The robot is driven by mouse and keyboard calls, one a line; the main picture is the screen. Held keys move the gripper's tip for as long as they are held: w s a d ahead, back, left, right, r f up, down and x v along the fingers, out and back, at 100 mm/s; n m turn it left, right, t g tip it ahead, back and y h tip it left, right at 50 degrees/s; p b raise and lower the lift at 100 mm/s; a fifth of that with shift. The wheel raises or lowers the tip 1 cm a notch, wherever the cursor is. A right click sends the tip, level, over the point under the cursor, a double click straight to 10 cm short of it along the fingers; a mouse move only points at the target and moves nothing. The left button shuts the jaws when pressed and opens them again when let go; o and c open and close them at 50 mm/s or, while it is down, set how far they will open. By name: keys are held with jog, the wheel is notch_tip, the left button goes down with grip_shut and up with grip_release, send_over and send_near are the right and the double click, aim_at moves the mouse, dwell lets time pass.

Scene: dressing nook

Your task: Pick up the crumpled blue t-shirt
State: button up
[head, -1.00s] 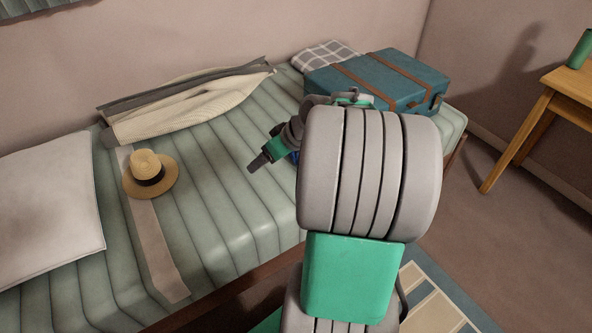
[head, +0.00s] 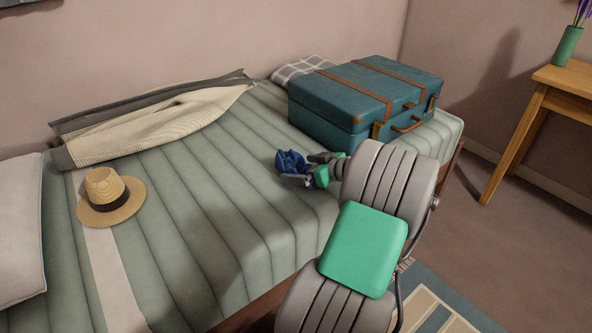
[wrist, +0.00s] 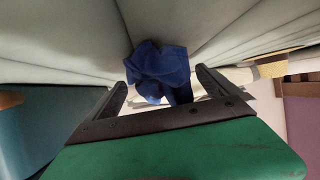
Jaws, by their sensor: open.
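The crumpled blue t-shirt (head: 291,162) lies on the bed, left of the suitcase's front corner. It is a small dark blue heap, and it also shows in the wrist view (wrist: 160,72), ahead of and partly between the fingers. My gripper (head: 294,178) is at the near side of the shirt in the head view. In the wrist view my gripper (wrist: 160,86) has its two dark fingers spread apart, one on each side of the shirt's lower part. Nothing is clasped. Whether the fingers touch the cloth I cannot tell.
A teal suitcase (head: 335,107) with brown straps stands on the bed (head: 225,200), right of the shirt. A straw hat (head: 108,200) and a cream-and-grey garment (head: 150,135) lie to the left. A wooden table (head: 560,82) with a green vase (head: 568,46) is at right.

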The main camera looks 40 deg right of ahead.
jog(key=shift+c, duration=0.2)
jog(key=c, duration=1.5)
jog(key=shift+r, duration=0.1)
jog(key=shift+c, duration=0.2)
